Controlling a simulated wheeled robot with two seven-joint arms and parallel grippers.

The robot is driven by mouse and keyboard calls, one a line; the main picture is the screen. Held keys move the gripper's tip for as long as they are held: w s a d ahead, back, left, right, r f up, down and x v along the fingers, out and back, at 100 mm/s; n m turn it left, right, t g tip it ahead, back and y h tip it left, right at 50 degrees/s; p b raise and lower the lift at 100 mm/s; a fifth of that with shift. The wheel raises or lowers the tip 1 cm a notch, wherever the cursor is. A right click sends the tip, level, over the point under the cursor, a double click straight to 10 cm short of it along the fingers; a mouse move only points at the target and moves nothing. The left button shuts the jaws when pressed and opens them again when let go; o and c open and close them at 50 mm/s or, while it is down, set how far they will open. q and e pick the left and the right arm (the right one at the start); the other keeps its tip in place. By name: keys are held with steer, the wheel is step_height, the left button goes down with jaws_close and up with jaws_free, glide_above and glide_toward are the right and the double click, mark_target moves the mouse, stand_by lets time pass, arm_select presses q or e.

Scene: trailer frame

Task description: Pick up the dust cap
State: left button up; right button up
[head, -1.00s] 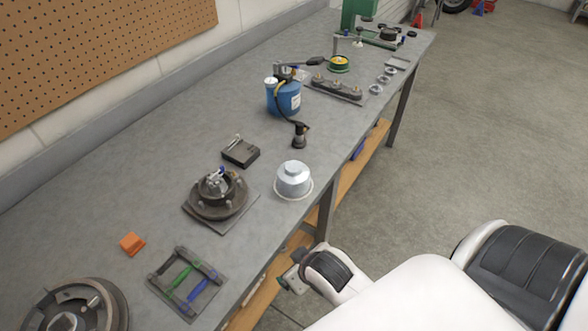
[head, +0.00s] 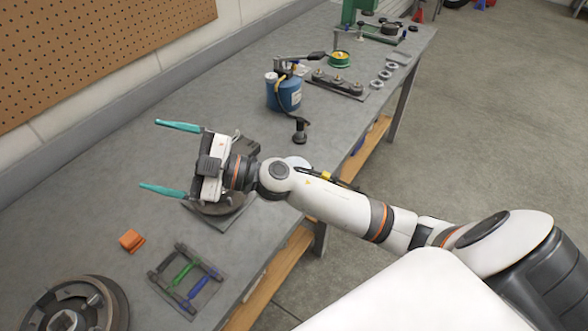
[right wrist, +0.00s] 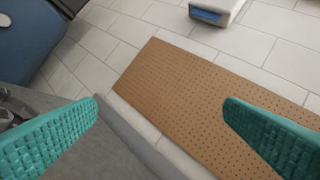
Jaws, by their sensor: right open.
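My right gripper (head: 152,156) is open and empty, its two teal fingers spread wide and pointing left above the bench. In the right wrist view (right wrist: 162,102) nothing is between the fingers. A silvery round cap (head: 297,162), probably the dust cap, is almost wholly hidden behind my right forearm; only a pale sliver of its top shows. The gripper is well to the left of it and apart from it. The hub assembly (head: 224,218) under my wrist is largely covered. My left gripper is not in view.
A blue canister (head: 287,97) with a hose and dark nozzle (head: 299,133) stands beyond the arm. An orange block (head: 131,241), a rack with green and blue parts (head: 186,279) and a brake drum (head: 72,308) lie nearer. A pegboard (head: 90,50) hangs on the wall.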

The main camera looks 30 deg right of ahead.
step_height(320, 180, down, 4)
steer(key=a+n+g, duration=0.1)
steer(key=n+g, duration=0.5)
steer(key=g, duration=0.2)
steer(key=m+g+h, duration=0.5)
steer(key=h, duration=1.2)
glide_above(295, 161)
steer(key=f, duration=0.7)
steer(key=shift+w+a, duration=0.15)
steer(key=shift+w, duration=0.05)
steer(key=shift+f, duration=0.3)
step_height(295, 161, down, 6)
steer(key=shift+r+p, duration=0.1)
steer(key=shift+p, duration=0.85)
steer(key=f, duration=0.1)
steer(key=f+p, duration=0.1)
steer(key=f, duration=0.1)
steer(key=f+p, duration=0.1)
steer(key=f, duration=0.1)
steer(key=shift+s, duration=0.3)
steer(key=shift+f, duration=0.2)
steer(key=c, duration=0.7)
